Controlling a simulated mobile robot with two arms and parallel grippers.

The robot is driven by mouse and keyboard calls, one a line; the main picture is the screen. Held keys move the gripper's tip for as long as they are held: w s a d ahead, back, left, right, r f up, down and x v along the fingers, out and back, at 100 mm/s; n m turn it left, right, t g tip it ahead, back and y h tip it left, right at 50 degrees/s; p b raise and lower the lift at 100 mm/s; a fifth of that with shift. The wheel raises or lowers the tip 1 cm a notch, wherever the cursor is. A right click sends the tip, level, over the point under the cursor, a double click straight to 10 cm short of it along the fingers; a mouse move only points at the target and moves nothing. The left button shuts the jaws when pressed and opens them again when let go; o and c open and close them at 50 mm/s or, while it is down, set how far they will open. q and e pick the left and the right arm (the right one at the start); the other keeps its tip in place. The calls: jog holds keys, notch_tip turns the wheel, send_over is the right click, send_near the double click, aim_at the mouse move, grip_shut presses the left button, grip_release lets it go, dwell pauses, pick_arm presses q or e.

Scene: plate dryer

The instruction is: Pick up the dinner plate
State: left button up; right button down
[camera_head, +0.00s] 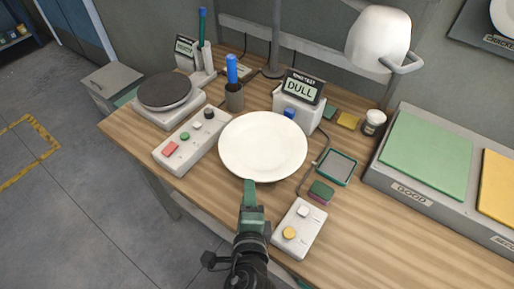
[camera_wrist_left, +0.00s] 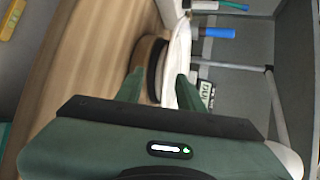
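The dinner plate (camera_head: 262,145) is white and round, near the middle of the workbench in the head view. In the left wrist view the plate (camera_wrist_left: 180,45) shows edge-on, beside a round wooden stand with a dark rim (camera_wrist_left: 150,68); it seems to rest on this stand. My left gripper (camera_head: 250,184) is at the plate's near rim in the head view. In the left wrist view its two green fingers (camera_wrist_left: 158,88) are apart, with the rim between or just beyond them. I cannot tell whether they touch it. My right gripper is not in view.
A button box (camera_head: 192,140) stands left of the plate, and a pen cup (camera_head: 234,97) and a "DULL" display box (camera_head: 299,100) behind it. A small control box (camera_head: 299,228) is close right of my left gripper. A grey tray unit (camera_head: 405,190) stands at the right.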

aim_at(248, 173)
pick_arm(q)
jog(key=x, duration=0.2)
jog(key=p+x, duration=0.1)
jog(key=x, duration=0.1)
jog(key=r+p+x, duration=0.1)
jog(key=x, duration=0.1)
jog(key=shift+w+d+f, duration=0.1)
jog(key=shift+w, duration=0.45)
jog(key=shift+w+f, duration=0.3)
jog(key=shift+w, duration=0.15)
jog(key=shift+s, duration=0.1)
grip_shut()
dwell(0.3)
jog(key=shift+r, duration=0.15)
